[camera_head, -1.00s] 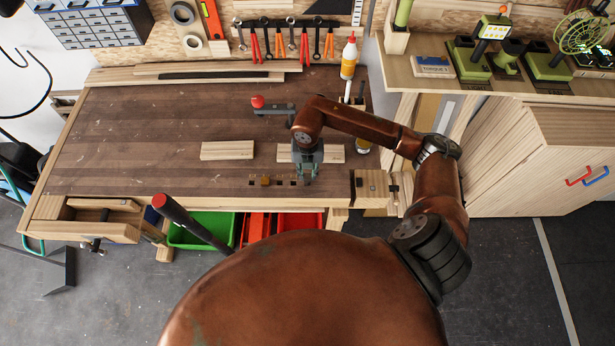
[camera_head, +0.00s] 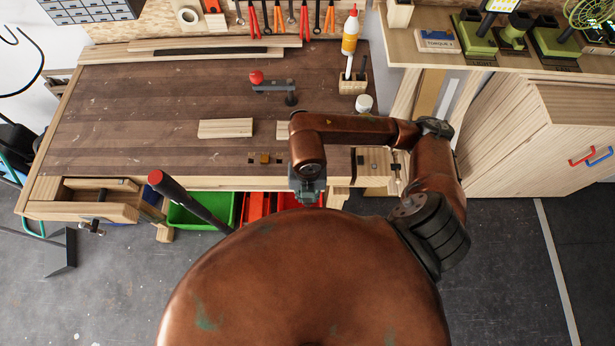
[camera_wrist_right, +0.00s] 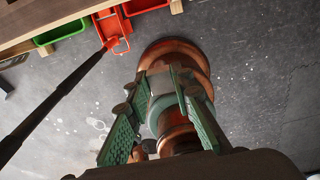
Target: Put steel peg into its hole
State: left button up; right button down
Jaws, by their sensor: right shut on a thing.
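My right gripper (camera_head: 308,196) hangs in front of the bench's front edge, over the bins. In the right wrist view, its two green ridged fingers (camera_wrist_right: 162,112) stand apart at an angle. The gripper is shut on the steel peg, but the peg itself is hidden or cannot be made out. A row of small dark holes (camera_head: 280,159) lies near the front edge of the workbench (camera_head: 120,135), with a small brass-coloured piece (camera_head: 265,158) among them. The gripper is right of and nearer me than this row. My left gripper is not in view.
A pale wooden board (camera_head: 226,128) lies behind the holes. A red-knobbed clamp (camera_head: 257,78) stands further back. A dark bar with a red tip (camera_head: 190,205) rises before the bench near the green bin (camera_head: 190,217). The bench's left middle is clear.

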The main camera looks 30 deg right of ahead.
aim_at(308, 200)
jog(key=shift+s+a+r, duration=0.1)
jog(key=shift+s+a, duration=0.05)
jog(key=shift+s, duration=0.1)
jog(key=shift+s+a+r+p, duration=0.1)
jog(key=shift+s+r+p, duration=0.05)
jog(key=shift+r+p, duration=2.45)
jog(key=shift+r, duration=0.85)
